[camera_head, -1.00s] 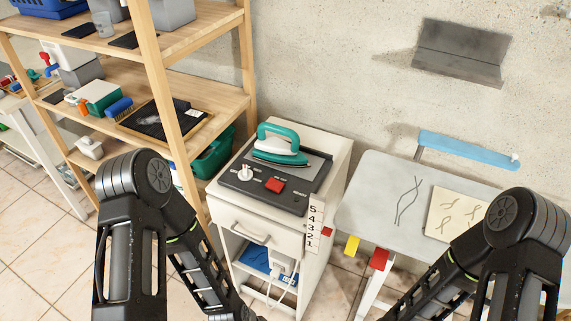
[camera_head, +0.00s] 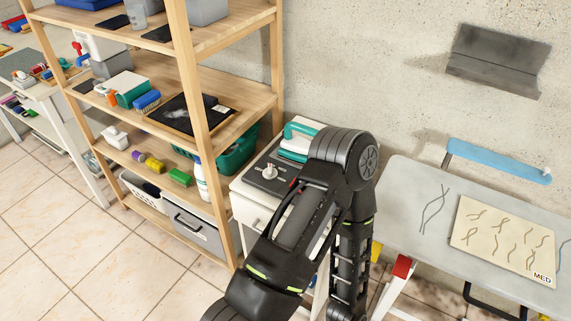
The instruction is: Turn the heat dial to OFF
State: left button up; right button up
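The heat dial (camera_head: 270,172) is a small white knob on the dark control panel (camera_head: 259,181), on top of the white cabinet (camera_head: 246,208). Markings around the dial are too small to read. My arm, seemingly the left, crosses the front of the cabinet and hides much of the panel's right side. Its forearm runs down out of the picture, so the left gripper is not in view. My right gripper is not in view either. A teal and white iron (camera_head: 299,137) stands behind the dial, partly hidden by my arm.
A wooden shelf (camera_head: 196,110) with several boxes and tools stands close left of the cabinet. A grey table (camera_head: 405,195) with a patterned sheet (camera_head: 505,238) is at the right. A blue strip (camera_head: 497,160) is behind it. Tiled floor (camera_head: 70,240) is open at lower left.

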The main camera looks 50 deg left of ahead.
aim_at(270, 172)
jog(key=k+j, duration=0.2)
jog(key=j, duration=0.15)
jog(key=k+j, duration=0.2)
jog(key=j, duration=0.2)
jog(key=k+j, duration=0.2)
jog(key=j, duration=0.15)
